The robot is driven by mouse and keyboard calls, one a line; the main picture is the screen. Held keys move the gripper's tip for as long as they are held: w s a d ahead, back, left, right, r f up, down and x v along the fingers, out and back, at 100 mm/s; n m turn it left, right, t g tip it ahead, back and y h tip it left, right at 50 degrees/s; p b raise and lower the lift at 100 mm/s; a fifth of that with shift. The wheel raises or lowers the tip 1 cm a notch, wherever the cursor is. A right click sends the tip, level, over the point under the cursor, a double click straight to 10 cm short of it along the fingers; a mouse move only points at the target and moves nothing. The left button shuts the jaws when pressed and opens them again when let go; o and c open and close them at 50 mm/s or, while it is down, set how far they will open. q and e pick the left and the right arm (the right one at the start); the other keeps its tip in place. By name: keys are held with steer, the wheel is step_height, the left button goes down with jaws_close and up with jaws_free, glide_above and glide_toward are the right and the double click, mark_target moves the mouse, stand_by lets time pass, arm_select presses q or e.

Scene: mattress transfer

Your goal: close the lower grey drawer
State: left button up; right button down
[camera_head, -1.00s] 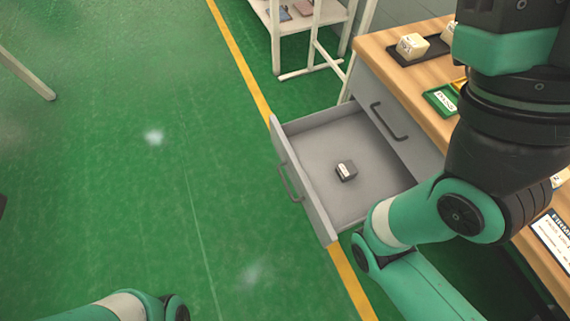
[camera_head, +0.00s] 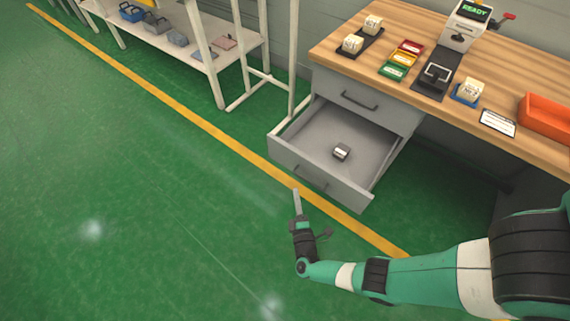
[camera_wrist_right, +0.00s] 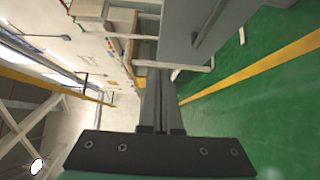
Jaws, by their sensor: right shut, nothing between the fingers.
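The lower grey drawer (camera_head: 308,172) is pulled out from the grey cabinet under the workbench in the head view. A small dark-and-white block (camera_head: 341,152) lies on its floor. The drawer's handle (camera_head: 310,178) is on its front. My right gripper (camera_head: 296,192) is shut and empty. Its fingertips are just in front of the drawer front, close to the handle; I cannot tell whether they touch. In the right wrist view the closed fingers (camera_wrist_right: 160,105) point forward, and a grey panel (camera_wrist_right: 225,25) fills the upper right. My left gripper is not in view.
The upper drawer (camera_head: 365,105) above is shut. The wooden benchtop (camera_head: 450,115) carries blocks, small coloured trays, a device and an orange bin (camera_head: 548,115). A white shelf rack (camera_head: 205,45) stands left of the cabinet. Green floor (camera_head: 150,200) in front is clear.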

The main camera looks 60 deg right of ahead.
steer(key=d, duration=0.1)
steer(key=b, duration=0.6)
glide_toward(296, 153)
steer(key=x, duration=0.5)
steer(key=shift+w+a+f, duration=0.15)
steer(key=shift+w+f, duration=0.1)
steer(key=shift+w, duration=0.15)
steer(key=shift+s+d+r, duration=0.1)
steer(key=shift+s+d, duration=0.05)
steer(key=shift+d, duration=0.4)
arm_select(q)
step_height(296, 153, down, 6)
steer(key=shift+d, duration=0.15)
arm_select(e)
steer(key=shift+a, duration=0.1)
